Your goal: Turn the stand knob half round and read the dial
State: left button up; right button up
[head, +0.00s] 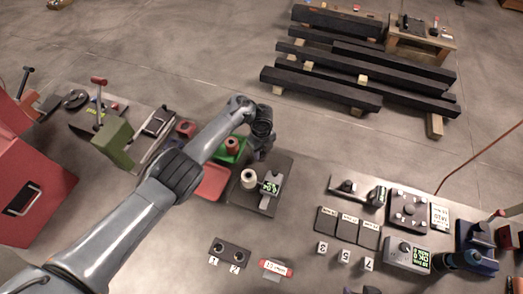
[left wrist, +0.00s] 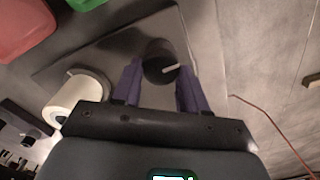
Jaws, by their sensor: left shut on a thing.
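The stand has a dark base plate (head: 245,204) left of the middle of the head view; the plate also shows in the left wrist view (left wrist: 105,50). A dark round knob (left wrist: 160,62) with a white pointer line sits on it. My left gripper (head: 260,153) is over the plate's far end, its purple fingers (left wrist: 160,85) shut on either side of the knob. The knob is hidden in the head view. A grey dial (head: 270,188) shows green digits, turned and too small to read surely. My right gripper is not in view.
A cream roll (head: 248,179) stands on the plate beside the dial. A green tray (head: 231,150) and a red tray (head: 211,183) lie left of the plate. A black two-hole block (head: 230,252) is nearer. Several devices and dark tiles (head: 347,228) fill the right side.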

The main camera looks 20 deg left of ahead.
aim_at(261, 153)
pick_arm(q)
jog(key=o, duration=1.1)
jog(key=shift+c, duration=0.2)
jog(key=shift+r, duration=0.45)
notch_tip(261, 153, up, 10)
jog(key=p, duration=0.3)
